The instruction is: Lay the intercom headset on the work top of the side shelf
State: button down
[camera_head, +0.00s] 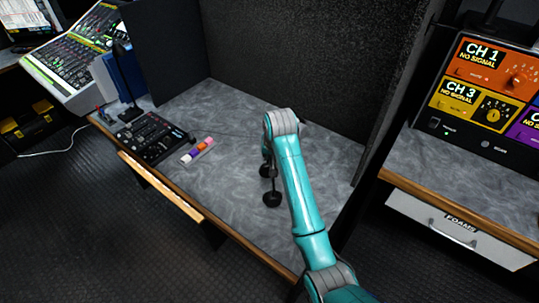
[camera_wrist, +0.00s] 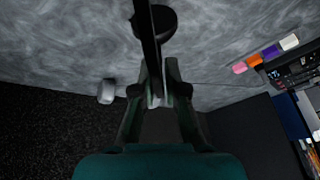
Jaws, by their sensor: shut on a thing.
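The black intercom headset (camera_head: 271,192) hangs below my gripper (camera_head: 267,160), over the grey marbled work top (camera_head: 225,195) of the side shelf. In the wrist view the headset's dark band and round ear cup (camera_wrist: 155,22) reach out past my gripper (camera_wrist: 158,75). My gripper is shut on the headset's band. The lower ear cup is close to the work top; I cannot tell whether it touches. My arm hides part of the work top behind and to the right.
A black control panel (camera_head: 152,137) and a strip of coloured blocks (camera_head: 197,150) sit on the left of the work top. Dark walls (camera_head: 300,60) stand behind. A counter with monitors (camera_head: 490,90) is at right. The front middle of the work top is clear.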

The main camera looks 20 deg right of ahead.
jog(key=c, duration=1.2)
grip_release()
